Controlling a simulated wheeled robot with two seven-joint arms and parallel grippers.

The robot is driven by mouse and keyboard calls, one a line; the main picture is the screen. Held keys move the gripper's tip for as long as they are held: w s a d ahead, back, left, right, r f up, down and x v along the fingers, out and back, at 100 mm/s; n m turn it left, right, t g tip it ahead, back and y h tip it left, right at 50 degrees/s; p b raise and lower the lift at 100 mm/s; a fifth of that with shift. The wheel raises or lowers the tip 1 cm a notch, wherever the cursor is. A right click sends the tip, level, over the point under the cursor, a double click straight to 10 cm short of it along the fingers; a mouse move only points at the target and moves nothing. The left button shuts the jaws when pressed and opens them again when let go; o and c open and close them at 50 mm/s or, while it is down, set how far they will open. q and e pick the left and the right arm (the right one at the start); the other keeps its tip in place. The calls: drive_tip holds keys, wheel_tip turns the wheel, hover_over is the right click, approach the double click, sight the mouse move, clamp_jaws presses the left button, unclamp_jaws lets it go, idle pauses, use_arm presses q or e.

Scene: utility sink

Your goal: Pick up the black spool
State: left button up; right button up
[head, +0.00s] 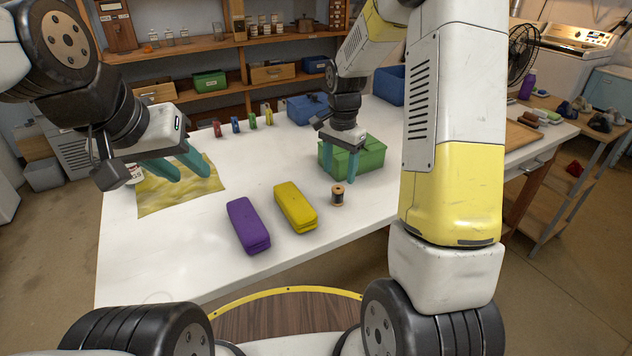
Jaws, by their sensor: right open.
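The black spool (338,196) stands upright on the white table, with dark thread between light wooden ends. My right gripper (340,176) points down above and just behind the spool in the picture, its two teal fingers apart and empty. The spool is not between the fingertips as far as I can see. My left gripper (194,178) is over the left side of the table, above a yellow patterned cloth (178,199). Its teal fingers are apart with nothing visible between them.
A yellow case (295,207) and a purple case (248,226) lie left of the spool. A green bin (370,155) stands close behind my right gripper, with blue bins (306,108) farther back. Several small coloured items stand along the back edge. The table's front left is clear.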

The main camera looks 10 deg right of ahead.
sight(338, 188)
drive_tip(key=f, duration=0.9)
drive_tip(key=shift+w+f, duration=0.1)
drive_tip(key=shift+w, duration=0.3)
clamp_jaws()
